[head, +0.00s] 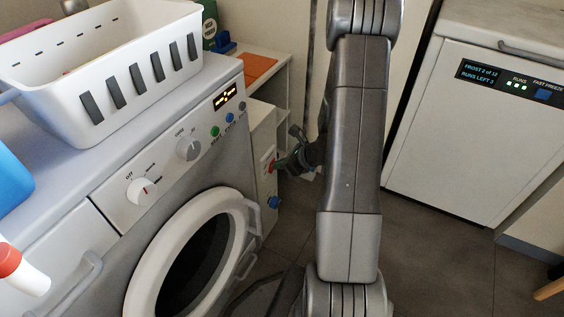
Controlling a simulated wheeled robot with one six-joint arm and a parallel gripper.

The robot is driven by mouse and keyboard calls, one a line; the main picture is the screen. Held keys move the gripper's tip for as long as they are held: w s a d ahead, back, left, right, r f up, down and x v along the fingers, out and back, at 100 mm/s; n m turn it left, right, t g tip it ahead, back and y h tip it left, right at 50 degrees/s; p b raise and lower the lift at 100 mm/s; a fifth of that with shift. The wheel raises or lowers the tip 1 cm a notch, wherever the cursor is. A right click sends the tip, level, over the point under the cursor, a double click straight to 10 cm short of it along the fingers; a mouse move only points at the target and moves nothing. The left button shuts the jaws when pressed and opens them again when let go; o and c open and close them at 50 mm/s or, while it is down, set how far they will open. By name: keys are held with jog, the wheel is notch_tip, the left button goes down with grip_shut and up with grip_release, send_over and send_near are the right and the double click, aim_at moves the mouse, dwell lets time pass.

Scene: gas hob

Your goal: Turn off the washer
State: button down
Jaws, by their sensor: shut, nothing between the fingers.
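The washer (113,232) is the white front-loader at the left. Its panel carries a dial (141,190) marked OFF, with a red pointer, and a second grey dial (188,149). Green (214,131), blue (229,118) and grey (241,105) buttons sit below a lit display (225,97). The round door (140,285) has a dark middle. My gripper (281,163) is shut and empty, to the right of the washer, close to a red part (271,165) on a narrow white unit. I cannot tell whether it touches that part.
The narrow white unit (258,150) also bears a blue knob (273,202). A white basket (60,118) stands on the washer. A blue container (12,180) and a red-capped bottle (25,275) are at the left edge. A freezer (450,140) stands at the right, with bare floor before it.

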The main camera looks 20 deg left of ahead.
jog(key=shift+a+r, duration=0.1)
jog(key=shift+r+p, duration=0.55)
jog(key=shift+r, duration=0.25)
